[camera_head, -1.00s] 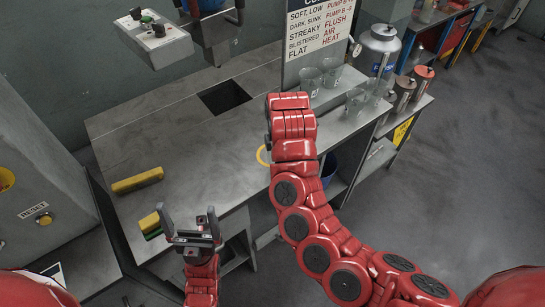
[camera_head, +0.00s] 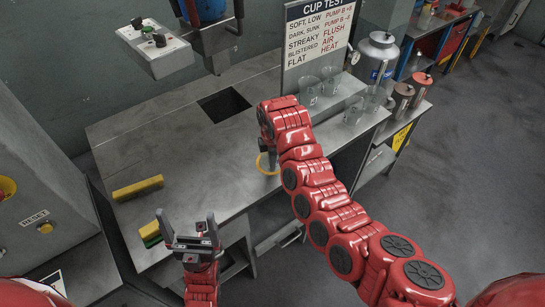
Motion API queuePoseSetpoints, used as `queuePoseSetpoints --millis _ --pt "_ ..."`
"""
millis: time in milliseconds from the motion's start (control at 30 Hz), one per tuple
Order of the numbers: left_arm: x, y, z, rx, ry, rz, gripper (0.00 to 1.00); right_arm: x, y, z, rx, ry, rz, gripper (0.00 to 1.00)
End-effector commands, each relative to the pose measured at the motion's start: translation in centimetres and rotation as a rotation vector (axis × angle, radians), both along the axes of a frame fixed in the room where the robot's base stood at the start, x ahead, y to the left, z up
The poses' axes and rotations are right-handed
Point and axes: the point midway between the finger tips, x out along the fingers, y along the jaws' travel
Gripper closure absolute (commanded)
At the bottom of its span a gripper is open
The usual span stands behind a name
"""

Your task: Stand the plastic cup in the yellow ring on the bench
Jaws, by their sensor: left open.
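The yellow ring (camera_head: 261,165) lies on the bench (camera_head: 190,145) near its front edge, partly hidden by my right gripper. My right gripper (camera_head: 270,162) points down at the ring; only a dark finger part shows, and the red wrist hides the rest. I cannot tell whether it holds a cup. Several clear plastic cups stand at the right: one (camera_head: 309,91) and another (camera_head: 330,80) by the sign, two more (camera_head: 353,111) nearer the edge.
A yellow block (camera_head: 138,188) and a yellow-green block (camera_head: 151,233) lie at the bench's left. A square opening (camera_head: 225,104) is in the bench top. A sign (camera_head: 318,42), a metal canister (camera_head: 377,55) and red-topped tins (camera_head: 421,84) stand at the right.

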Motion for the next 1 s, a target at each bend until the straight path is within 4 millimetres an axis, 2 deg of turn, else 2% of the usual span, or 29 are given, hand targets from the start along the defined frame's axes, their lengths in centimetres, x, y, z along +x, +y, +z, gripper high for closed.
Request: queuePoseSetpoints --millis 367,400,533,900,1000 --pt "0.0 0.0 -0.3 0.0 0.0 0.0 0.0 0.0 0.0 -0.6 -0.001 0.001 0.001 1.0" --pt "0.0 0.0 -0.2 0.0 0.001 0.0 0.0 0.0 0.0 -0.5 -0.001 0.001 0.001 0.9" --pt "0.0 0.0 -0.2 0.0 0.0 0.0 0.0 0.0 0.0 -0.5 -0.001 0.001 0.0 0.67" --pt "0.0 0.0 0.0 0.0 0.001 0.0 0.0 0.0 0.0 0.0 -0.001 -0.001 0.0 0.67" --pt "0.0 0.0 -1.0 0.0 0.001 0.0 0.0 0.0 -0.1 0.7 -0.001 -0.002 0.0 0.67"
